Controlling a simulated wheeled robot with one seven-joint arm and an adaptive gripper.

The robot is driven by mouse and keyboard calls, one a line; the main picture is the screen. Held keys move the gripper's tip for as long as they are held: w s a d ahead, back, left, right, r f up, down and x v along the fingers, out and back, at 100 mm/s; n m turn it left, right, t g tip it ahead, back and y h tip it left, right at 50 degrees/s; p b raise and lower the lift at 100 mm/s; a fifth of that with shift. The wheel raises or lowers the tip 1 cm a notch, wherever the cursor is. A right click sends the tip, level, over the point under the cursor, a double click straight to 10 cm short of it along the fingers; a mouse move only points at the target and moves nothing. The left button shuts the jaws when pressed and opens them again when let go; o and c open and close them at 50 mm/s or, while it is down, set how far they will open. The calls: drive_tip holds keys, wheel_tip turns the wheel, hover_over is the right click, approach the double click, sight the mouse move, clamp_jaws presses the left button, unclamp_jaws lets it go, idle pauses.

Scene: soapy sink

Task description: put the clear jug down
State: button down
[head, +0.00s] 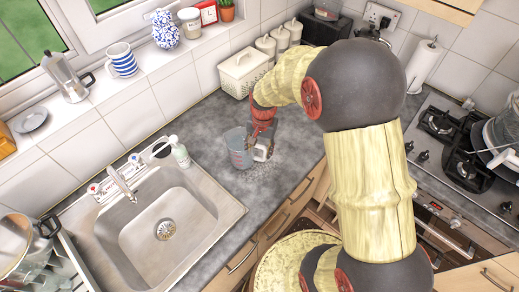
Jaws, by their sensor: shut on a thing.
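The clear jug (237,150), bluish and see-through with red markings on its side, is upright at the counter's front edge area, right of the sink. My gripper (258,141) reaches down from above at the jug's right side. It is shut on the jug, at the side where the handle would be. The handle and fingertips are mostly hidden by the gripper and a pale grey piece beside it. The jug's base looks at or very close to the grey counter (285,165); I cannot tell whether it touches.
A steel sink (165,222) with a tap (122,185) lies to the left. A soap bottle (180,153) stands at its back edge. The hob (450,145) is at the right. Counter right of my gripper is clear.

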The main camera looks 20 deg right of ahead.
drive_tip(key=c, duration=1)
unclamp_jaws()
drive_tip(key=shift+f, duration=0.15)
drive_tip(key=r, duration=0.4)
drive_tip(key=r+p, duration=0.1)
drive_tip(key=r, duration=0.7)
drive_tip(key=shift+s+d+r, duration=0.15)
drive_tip(key=shift+s+d, duration=0.1)
drive_tip(key=shift+s, duration=0.05)
drive_tip(key=s+a+r+n+t, duration=0.1)
drive_tip(key=s+a+r+n, duration=0.1)
drive_tip(key=s+r, duration=0.3)
drive_tip(key=s+a+r+n+t, duration=0.2)
drive_tip(key=s+r+n, duration=0.2)
drive_tip(key=s, duration=0.3)
drive_tip(key=s+a+r+n+t, duration=0.2)
drive_tip(key=s+r+n, duration=0.1)
drive_tip(key=s+r, duration=0.3)
drive_tip(key=shift+s+r, duration=0.4)
drive_tip(key=shift+r, duration=0.15)
